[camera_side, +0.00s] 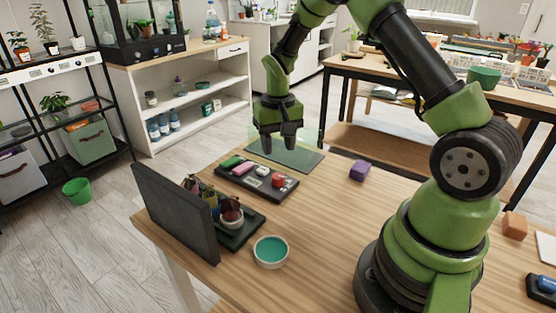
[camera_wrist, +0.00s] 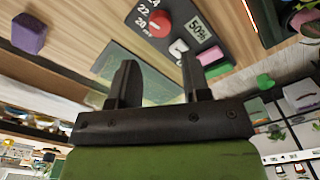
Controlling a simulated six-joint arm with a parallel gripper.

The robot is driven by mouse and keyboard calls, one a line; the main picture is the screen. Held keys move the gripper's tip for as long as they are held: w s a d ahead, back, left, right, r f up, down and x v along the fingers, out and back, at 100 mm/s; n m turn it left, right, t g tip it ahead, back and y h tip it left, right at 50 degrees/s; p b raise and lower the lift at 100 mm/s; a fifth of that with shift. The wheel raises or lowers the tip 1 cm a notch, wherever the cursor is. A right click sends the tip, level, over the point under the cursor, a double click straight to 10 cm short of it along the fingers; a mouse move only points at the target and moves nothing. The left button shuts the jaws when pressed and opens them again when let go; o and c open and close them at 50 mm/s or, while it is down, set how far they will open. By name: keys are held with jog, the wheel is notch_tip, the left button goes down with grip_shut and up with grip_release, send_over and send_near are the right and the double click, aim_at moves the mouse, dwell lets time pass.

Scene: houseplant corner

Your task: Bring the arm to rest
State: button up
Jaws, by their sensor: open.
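My gripper (camera_side: 279,146) hangs from the raised green and black arm, above the wooden table near its far edge. In the side view it is above the green mat (camera_side: 301,158) and apart from it. In the wrist view both fingers of my gripper (camera_wrist: 157,75) stand apart with nothing between them. The green mat (camera_wrist: 117,62) shows behind the fingers there.
A dark board (camera_side: 284,195) with several small items lies beside the mat. A purple block (camera_side: 360,170), a teal-filled bowl (camera_side: 271,252), a dark tray (camera_side: 243,236) with pots and an upright dark panel (camera_side: 172,211) stand on the table (camera_side: 325,215).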

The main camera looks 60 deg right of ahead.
jog(key=shift+r, duration=0.7)
jog(key=shift+r, duration=0.15)
jog(key=s+a+r+t, duration=0.2)
jog(key=s+a+r, duration=0.15)
jog(key=r, duration=0.65)
jog(key=s+a+r+n+t+y, duration=0.1)
jog(key=s+a+r+t, duration=0.1)
jog(key=s+a+r, duration=0.2)
jog(key=s+a+r+n+t+y, duration=0.1)
jog(key=s+a+r+n+t, duration=0.1)
jog(key=s, duration=0.9)
jog(key=shift+s+a+r+t, duration=0.2)
jog(key=shift+a+r+t, duration=0.4)
jog(key=shift+a+r, duration=1)
jog(key=shift+a+f, duration=0.15)
jog(key=shift+f, duration=0.05)
